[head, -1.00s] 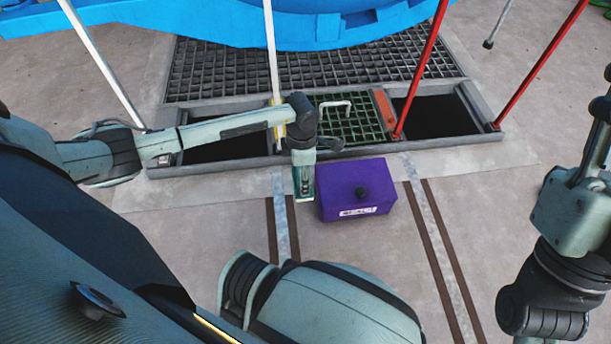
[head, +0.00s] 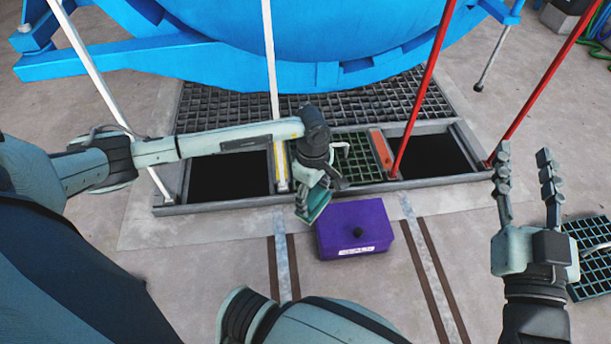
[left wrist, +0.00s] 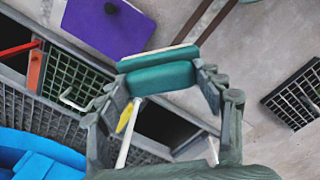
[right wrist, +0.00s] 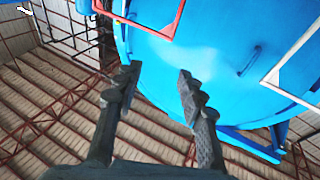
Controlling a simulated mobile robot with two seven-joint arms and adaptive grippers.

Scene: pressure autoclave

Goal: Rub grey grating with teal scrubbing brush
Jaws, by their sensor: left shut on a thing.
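The teal scrubbing brush (left wrist: 165,78) is clamped between the fingers of my left gripper (left wrist: 164,88) in the left wrist view. In the head view, the brush (head: 314,206) hangs tilted beneath my left wrist, above the floor beside the purple box, apart from the gratings. The grey grating (head: 225,105) lies flush in the floor beneath the blue vessel, behind my left forearm; the forearm and poles hide parts of it. My right gripper (head: 524,156) is open and empty, fingers upward, at the right. Its spread fingers also show in the right wrist view (right wrist: 157,80).
A purple box (head: 340,238) with a black knob stands in front of the pit frame. A green grating with a handle (head: 355,165) sits between two dark openings (head: 435,157). White and red poles (head: 425,85) rise there. Another grating (head: 592,260) lies at right.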

